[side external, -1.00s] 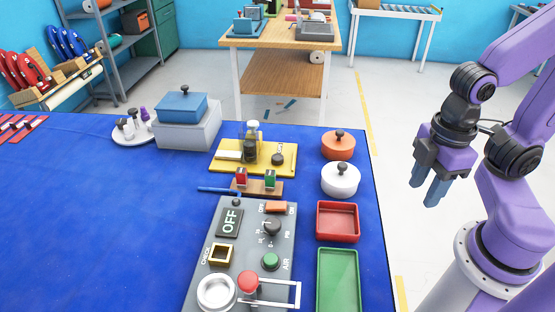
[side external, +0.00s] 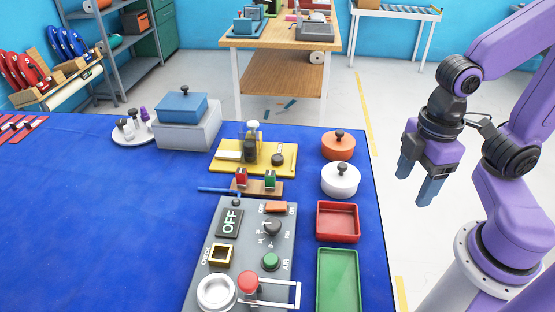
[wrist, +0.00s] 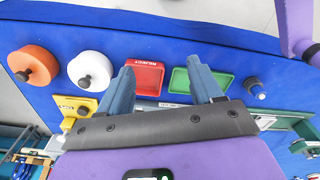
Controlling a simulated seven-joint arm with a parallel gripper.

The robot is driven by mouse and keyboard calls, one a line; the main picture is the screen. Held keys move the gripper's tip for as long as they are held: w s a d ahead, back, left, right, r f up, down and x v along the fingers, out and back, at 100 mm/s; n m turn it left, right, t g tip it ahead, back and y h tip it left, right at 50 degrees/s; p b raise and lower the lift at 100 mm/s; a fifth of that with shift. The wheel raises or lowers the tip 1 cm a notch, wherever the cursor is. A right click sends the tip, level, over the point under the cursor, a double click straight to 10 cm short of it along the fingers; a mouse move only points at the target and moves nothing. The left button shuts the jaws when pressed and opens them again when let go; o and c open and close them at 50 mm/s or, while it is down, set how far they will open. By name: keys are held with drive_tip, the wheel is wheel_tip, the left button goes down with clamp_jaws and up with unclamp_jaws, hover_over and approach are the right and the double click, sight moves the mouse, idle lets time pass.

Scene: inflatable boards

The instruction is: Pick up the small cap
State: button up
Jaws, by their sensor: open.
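A small black cap-like piece (side external: 278,159) sits on the right part of a yellow plate (side external: 226,168) on the blue table. In the wrist view a small dark round piece (wrist: 83,111) shows on the yellow plate (wrist: 67,123), at left. Beside it in the side view stand a dark jar (side external: 250,152) and a clear bottle with a pale top (side external: 252,127). I cannot tell for sure which is the small cap. My gripper (side external: 417,190) is open and empty, held off the table's right edge; its two blue fingers also show in the wrist view (wrist: 162,72).
An orange pot (side external: 338,147), a white pot (side external: 340,181), a red tray (side external: 338,237) and a green tray (side external: 337,285) line the table's right edge. A grey control panel (side external: 222,285) lies left of the trays.

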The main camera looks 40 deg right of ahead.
drive_tip(key=w+a+r, duration=0.2)
drive_tip(key=w+a, duration=0.2)
drive_tip(key=w, duration=0.4)
drive_tip(key=r+n, duration=0.1)
drive_tip(key=n, duration=0.2)
hover_over(276, 157)
drive_tip(key=f, duration=0.7)
drive_tip(key=s+f, duration=0.1)
drive_tip(key=f, duration=0.3)
drive_tip(key=shift+d+f, duration=0.1)
drive_tip(key=shift+d, duration=0.1)
drive_tip(key=shift+w+a+f, duration=0.1)
drive_tip(key=shift+w+f, duration=0.1)
drive_tip(key=shift+f, duration=1.2)
drive_tip(key=shift+w+a+f, duration=0.1)
drive_tip(key=shift+w+f, duration=0.1)
drive_tip(key=shift+f, duration=1.15)
drive_tip(key=shift+c, duration=0.3)
drive_tip(key=c, duration=1)
